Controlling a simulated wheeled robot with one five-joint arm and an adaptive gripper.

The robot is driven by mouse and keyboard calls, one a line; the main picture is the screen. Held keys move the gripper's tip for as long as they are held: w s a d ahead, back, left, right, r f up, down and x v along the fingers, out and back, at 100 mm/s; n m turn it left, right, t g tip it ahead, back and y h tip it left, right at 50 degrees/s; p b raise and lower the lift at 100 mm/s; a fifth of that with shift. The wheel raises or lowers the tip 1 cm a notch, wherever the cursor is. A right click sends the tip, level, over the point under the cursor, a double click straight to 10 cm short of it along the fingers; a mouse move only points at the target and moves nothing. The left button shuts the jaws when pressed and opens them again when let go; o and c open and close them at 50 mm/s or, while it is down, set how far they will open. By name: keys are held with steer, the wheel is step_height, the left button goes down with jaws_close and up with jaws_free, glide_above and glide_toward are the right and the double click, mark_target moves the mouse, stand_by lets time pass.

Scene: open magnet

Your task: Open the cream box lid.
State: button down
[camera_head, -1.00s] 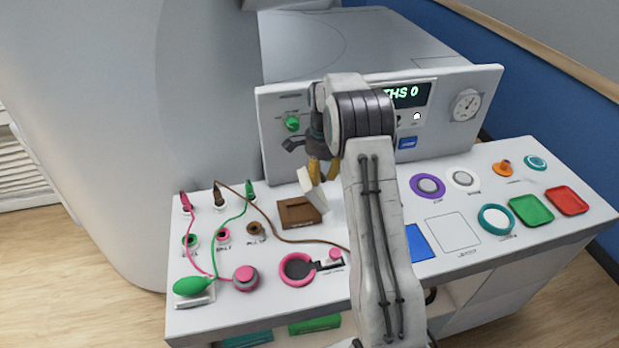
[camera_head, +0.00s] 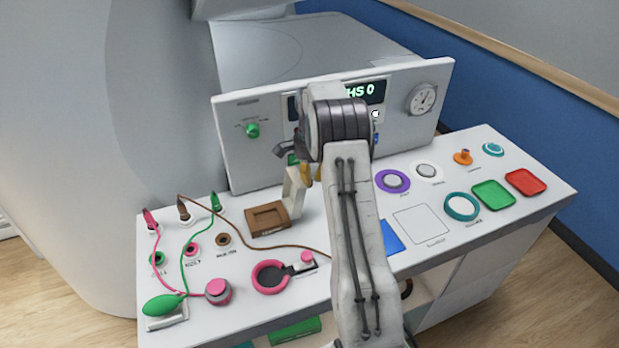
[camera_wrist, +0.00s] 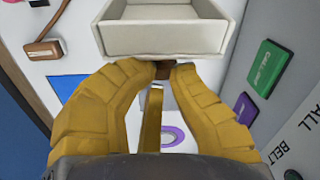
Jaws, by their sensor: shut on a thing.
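A cream box-shaped piece (camera_head: 293,192) stands steeply tilted at the right back edge of an open brown box (camera_head: 252,217) on the white counter. I cannot tell whether the two are joined. In the wrist view the cream piece (camera_wrist: 165,38) shows as a shallow hollow tray with raised walls. My gripper (camera_head: 309,174), with yellow fingers, is beside the cream piece, partly hidden by my arm.
A brown cable (camera_head: 290,246) runs in front of the brown box. A pink ring handle (camera_head: 269,278) and a green bulb (camera_head: 163,305) lie nearer. The upright grey panel (camera_head: 250,165) stands close behind. A white square (camera_head: 423,223) is bare at right.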

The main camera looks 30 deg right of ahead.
steer(key=shift+s+a+f, duration=0.1)
steer(key=shift+s+f, duration=0.05)
steer(key=shift+f, duration=0.4)
steer(key=shift+s+a+f, duration=0.1)
steer(key=shift+f, duration=0.4)
steer(key=c, duration=0.9)
jaws_free()
steer(key=shift+w+d+f, duration=0.15)
steer(key=shift+d, duration=0.05)
steer(key=shift+w+r, duration=0.1)
steer(key=shift+r, duration=0.5)
steer(key=r, duration=1.2)
steer(key=shift+d+r, duration=0.3)
